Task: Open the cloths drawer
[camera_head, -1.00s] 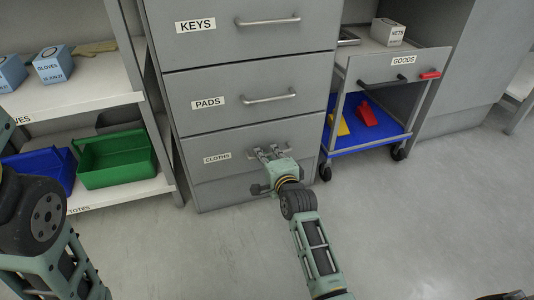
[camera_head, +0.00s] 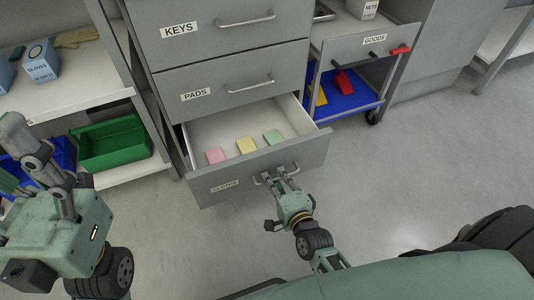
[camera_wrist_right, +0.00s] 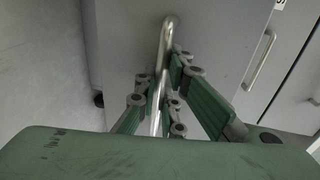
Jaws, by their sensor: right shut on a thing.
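The cloths drawer (camera_head: 229,186) is the lowest drawer of the grey cabinet and stands pulled out, its inside visible. A pink cloth (camera_head: 215,156), a yellow cloth (camera_head: 246,146) and a green cloth (camera_head: 273,137) lie in it. My right gripper (camera_head: 275,178) is shut on the drawer's bar handle at the front. In the right wrist view the handle (camera_wrist_right: 164,45) runs between the fingers of the right gripper (camera_wrist_right: 164,95). My left gripper (camera_head: 50,170) is raised at the left, in front of the shelf; its fingertips are not clear.
The pads drawer (camera_head: 198,97) and keys drawer (camera_head: 180,31) above are shut. A shelf with a green tote (camera_head: 113,146) stands at the left. A cart with a blue lower tray (camera_head: 345,101) stands to the right. The floor (camera_head: 400,150) at the right is clear.

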